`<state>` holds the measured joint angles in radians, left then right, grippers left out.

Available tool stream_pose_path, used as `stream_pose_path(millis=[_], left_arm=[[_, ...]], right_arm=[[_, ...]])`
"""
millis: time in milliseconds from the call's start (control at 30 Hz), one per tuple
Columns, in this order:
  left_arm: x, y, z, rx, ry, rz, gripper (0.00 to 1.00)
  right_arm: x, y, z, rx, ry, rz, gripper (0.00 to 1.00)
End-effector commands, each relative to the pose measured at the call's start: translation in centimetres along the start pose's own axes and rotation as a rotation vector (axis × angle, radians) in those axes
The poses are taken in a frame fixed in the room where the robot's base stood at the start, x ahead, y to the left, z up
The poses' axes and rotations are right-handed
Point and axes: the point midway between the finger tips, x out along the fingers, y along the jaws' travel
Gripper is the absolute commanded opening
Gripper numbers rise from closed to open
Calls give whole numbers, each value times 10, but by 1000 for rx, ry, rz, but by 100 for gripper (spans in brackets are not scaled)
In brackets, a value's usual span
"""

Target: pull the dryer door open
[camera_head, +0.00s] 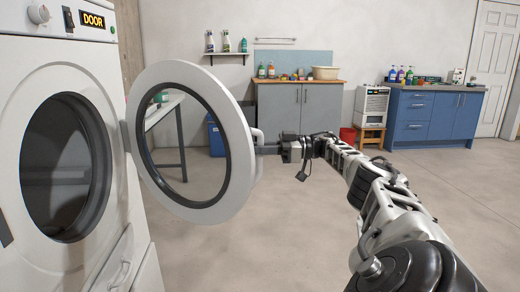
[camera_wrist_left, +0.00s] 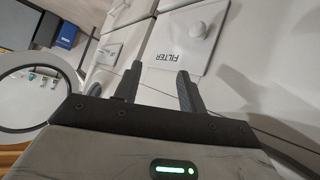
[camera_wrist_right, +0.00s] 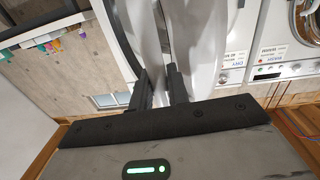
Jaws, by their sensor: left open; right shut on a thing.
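The dryer (camera_head: 75,150) stands at the left in the head view, with its dark drum opening (camera_head: 65,165) uncovered. Its round white door (camera_head: 240,165) with a glass middle stands swung out, well away from the opening. The white door handle (camera_head: 257,137) is on the door's right edge. My right gripper (camera_head: 268,149) is shut on the handle; its fingers also show against white parts in the right wrist view (camera_wrist_right: 160,88). My left gripper (camera_wrist_left: 157,88) is open and empty in the left wrist view, facing a white panel marked FILTER (camera_wrist_left: 175,45). It is outside the head view.
Grey cabinets (camera_head: 300,110), blue cabinets (camera_head: 432,115), a red bucket (camera_head: 348,136) and a wooden stool (camera_head: 370,136) stand along the back. A table (camera_head: 178,130) is behind the door. The floor in front is clear.

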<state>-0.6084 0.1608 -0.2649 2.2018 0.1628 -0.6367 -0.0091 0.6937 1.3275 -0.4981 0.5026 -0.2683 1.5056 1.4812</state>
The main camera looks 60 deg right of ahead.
Motion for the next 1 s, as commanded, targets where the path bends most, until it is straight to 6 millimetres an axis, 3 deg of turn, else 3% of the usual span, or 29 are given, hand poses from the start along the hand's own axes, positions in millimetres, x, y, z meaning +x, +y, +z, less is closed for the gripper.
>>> stream_pose_path(millis=[33,100,400,633,700,1000], left_arm=[[0,0,-1,0,2,0,41],[0,0,-1,0,3,0,41],[-1,-1,-4,-5,8,-4,41],[-10,-2,-18,0,37,-16,41],[-12,-2,-20,-1,53,-18,41],[-12,-2,-12,-7,31,-17,41]], right_arm=[[1,0,0,-1,2,-1,20],[1,0,0,-1,2,-1,37],[0,0,-3,-1,0,-1,37],[1,0,-34,-5,2,-2,37],[-2,-1,-32,-4,-2,1,37],[-4,-12,-49,-11,1,1,37]])
